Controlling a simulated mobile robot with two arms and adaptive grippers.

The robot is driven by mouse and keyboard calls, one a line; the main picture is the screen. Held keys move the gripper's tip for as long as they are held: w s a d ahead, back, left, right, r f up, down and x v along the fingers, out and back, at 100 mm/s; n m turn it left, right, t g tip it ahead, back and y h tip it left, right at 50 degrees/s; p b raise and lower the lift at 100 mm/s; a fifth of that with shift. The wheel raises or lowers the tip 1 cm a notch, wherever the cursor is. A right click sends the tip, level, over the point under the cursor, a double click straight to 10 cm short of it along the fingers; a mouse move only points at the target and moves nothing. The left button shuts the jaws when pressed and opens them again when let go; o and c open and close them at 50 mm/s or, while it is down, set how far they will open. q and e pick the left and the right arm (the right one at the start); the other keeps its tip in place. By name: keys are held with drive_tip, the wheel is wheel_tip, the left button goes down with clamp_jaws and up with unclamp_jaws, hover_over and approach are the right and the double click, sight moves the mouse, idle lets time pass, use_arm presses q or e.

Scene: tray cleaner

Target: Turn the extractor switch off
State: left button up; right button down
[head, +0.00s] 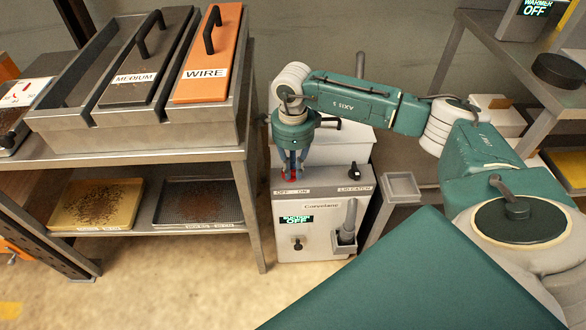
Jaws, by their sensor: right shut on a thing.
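The pale grey cleaner cabinet (318,228) stands in the middle of the view. Its small lit display (296,219) reads OFF; the word above is too small to read surely. My right gripper (291,175) points down at the left of the cabinet's top. It is shut on the extractor switch, of which a bit of red (289,175) shows between the fingertips, just behind an OFF–ON label (292,191). The fingers hide most of the switch, so its setting cannot be told. My left gripper is not in view.
A black knob (354,171) sits behind the LID CATCH label. A grey lever (348,225) stands at the cabinet's front. A metal bench (236,152) with WIRE (206,75) and MEDIUM (140,80) lids is close on the left. A small grey post-mounted tray (402,186) is on the right.

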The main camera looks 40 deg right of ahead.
sight(293, 171)
drive_tip(key=shift+w+r, duration=0.1)
idle(0.3)
drive_tip(key=c, duration=1.7)
unclamp_jaws()
wheel_tip(293, 171, up, 12)
drive_tip(key=shift+f, duration=0.1)
